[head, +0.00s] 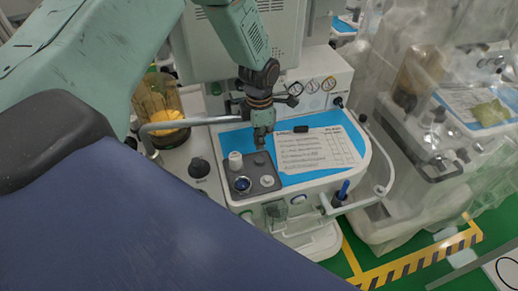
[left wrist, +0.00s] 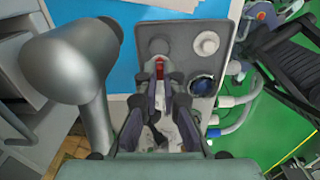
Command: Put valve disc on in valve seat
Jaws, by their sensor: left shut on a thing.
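My left gripper (head: 262,143) is shut and hangs just above the back of a small grey panel (head: 263,190) on the cart top. In the left wrist view its fingertips (left wrist: 160,76) close on a small red thing (left wrist: 160,64), mostly hidden by the fingers. I cannot tell for sure that this is the valve disc. The panel bears a white upright cap (head: 235,160), a low grey round piece (head: 259,159), a white round fitting (head: 267,181) and a blue glass-like round fitting (head: 242,184). I cannot tell which is the valve seat. My right gripper is not in view.
A printed sheet (head: 318,150) lies on the blue mat (head: 297,178) beside the panel. A metal rail (head: 190,121) and a black knob (head: 199,168) are at left. A plastic-covered cart (head: 405,140) stands further right.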

